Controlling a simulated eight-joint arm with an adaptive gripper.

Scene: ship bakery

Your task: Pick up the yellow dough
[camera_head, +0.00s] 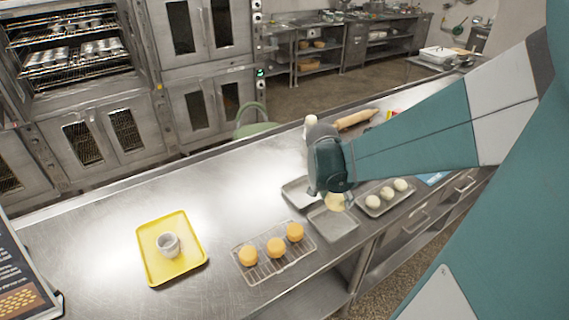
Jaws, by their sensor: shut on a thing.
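My gripper (333,191) points down over the metal counter, at the end of my teal and white arm. A pale yellow dough piece (336,203) shows just under it, and the gripper is shut on this dough. The fingers are small and partly hidden by the wrist, so the exact grip is hard to see. The dough is over the back right of an empty grey tray (333,228); I cannot tell how high it is.
A tray (372,212) with white dough balls lies to the right, another grey tray (292,196) behind left. Orange rounds sit on a wire rack (263,276). A yellow tray (155,234) holds a whitish cup (168,245). A rolling pin (356,119) lies behind. The counter's left part has free room.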

